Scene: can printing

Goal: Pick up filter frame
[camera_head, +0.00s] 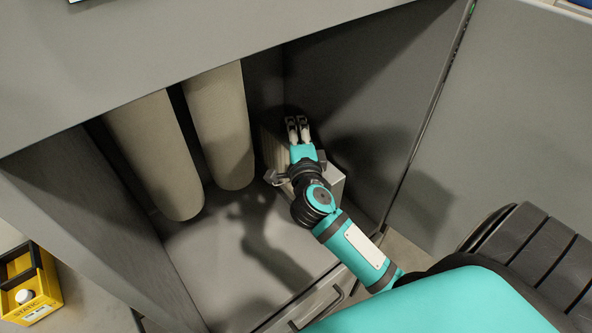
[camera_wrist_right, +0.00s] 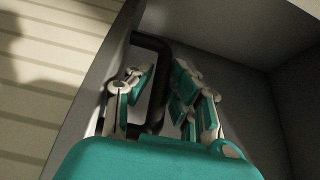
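The filter frame (camera_head: 272,150), a box with a pale pleated side and grey edges, stands at the back right inside the grey cabinet. My right gripper (camera_head: 298,124) is over its top and hides part of it. In the right wrist view the pleats of the filter frame (camera_wrist_right: 35,105) fill the left side. A black loop handle (camera_wrist_right: 151,40) lies beyond and between the spread fingers of my right gripper (camera_wrist_right: 158,88). The fingers are apart, with no visible grip on the handle; contact cannot be told. My left gripper is not in view.
Two pale cylinders (camera_head: 155,150) (camera_head: 220,125) hang left of the filter frame. The cabinet floor (camera_head: 215,250) is clear in front. A drawer handle (camera_head: 318,304) is at the front. The cabinet's right wall is close to my arm. A yellow box (camera_head: 38,292) is outside, lower left.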

